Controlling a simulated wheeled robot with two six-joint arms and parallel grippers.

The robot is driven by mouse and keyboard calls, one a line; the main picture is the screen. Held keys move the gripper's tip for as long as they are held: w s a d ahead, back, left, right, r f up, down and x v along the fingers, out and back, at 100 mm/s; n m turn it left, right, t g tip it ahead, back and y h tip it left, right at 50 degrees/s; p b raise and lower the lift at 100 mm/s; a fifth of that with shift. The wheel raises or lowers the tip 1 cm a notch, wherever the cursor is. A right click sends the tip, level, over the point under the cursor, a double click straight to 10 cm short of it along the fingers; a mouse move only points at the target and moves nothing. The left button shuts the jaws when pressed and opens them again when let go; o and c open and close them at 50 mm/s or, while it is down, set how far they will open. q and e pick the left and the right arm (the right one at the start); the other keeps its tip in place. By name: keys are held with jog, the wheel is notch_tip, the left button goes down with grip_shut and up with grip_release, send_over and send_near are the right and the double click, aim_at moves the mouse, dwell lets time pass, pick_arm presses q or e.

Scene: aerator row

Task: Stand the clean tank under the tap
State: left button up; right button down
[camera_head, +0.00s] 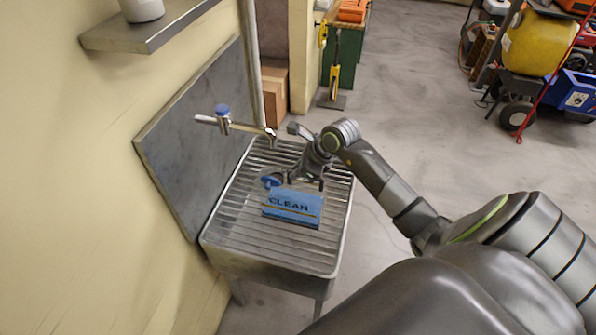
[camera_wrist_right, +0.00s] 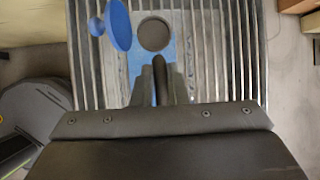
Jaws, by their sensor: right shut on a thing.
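The clean tank (camera_head: 293,207) is a flat blue box with a "CLEAN" label, upright over the slatted drain stand. I cannot tell whether it touches the slats. Its round dark opening (camera_wrist_right: 154,34) shows in the right wrist view, with a blue round cap (camera_wrist_right: 117,25) swung open beside it. My right gripper (camera_head: 308,180) is above the tank, shut on its dark handle between the fingers (camera_wrist_right: 160,80). The tap (camera_head: 223,118) has a blue knob; its spout end (camera_head: 271,138) is behind and left of the tank. My left gripper is not in view.
The slatted drain stand (camera_head: 245,245) has bare room around the tank. A grey back panel (camera_head: 190,150) and wall bound it on the left. A shelf (camera_head: 165,30) with a white pot is above. A green cabinet and yellow machine (camera_head: 538,42) stand farther back.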

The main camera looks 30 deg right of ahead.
jog(key=shift+w+f, duration=0.1)
jog(key=shift+f, duration=0.35)
jog(key=shift+f, duration=0.15)
jog(key=c, duration=1.4)
grip_release()
jog(key=shift+c, duration=0.2)
jog(key=v, duration=1.2)
jog(key=shift+a, duration=0.1)
